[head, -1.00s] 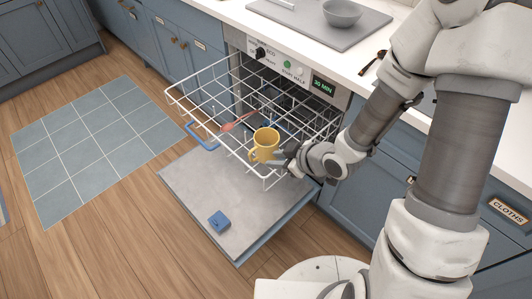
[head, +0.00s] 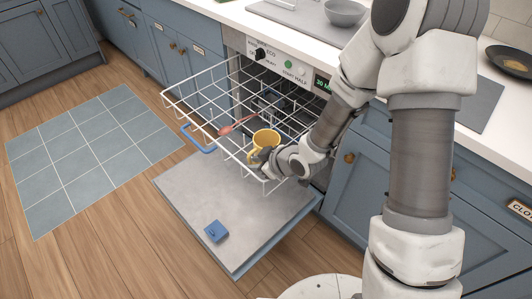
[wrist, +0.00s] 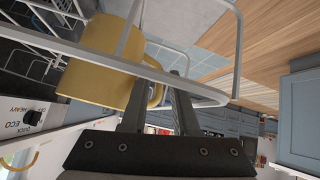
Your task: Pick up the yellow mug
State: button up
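The yellow mug (head: 265,138) stands in the white wire rack (head: 185,107) pulled out of the dishwasher, near the rack's front right corner. My gripper (head: 259,158) is at the mug's near lower side, by its handle. In the wrist view the yellow mug (wrist: 95,82) fills the upper left, with a rack wire crossing in front of it. The two fingers of my gripper (wrist: 160,85) stand apart there, with the mug's handle showing between them. I cannot tell whether either finger touches the handle.
A red utensil (head: 238,125) lies in the rack left of the mug. The open dishwasher door (head: 235,200) is below, with a blue block-like item (head: 216,231) on it. The counter (head: 225,12) with a grey bowl (head: 344,12) is behind. Rack wires surround my gripper closely.

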jog(key=shift+x, duration=0.75)
jog(key=shift+c, duration=0.2)
grip_shut()
dwell(0.6)
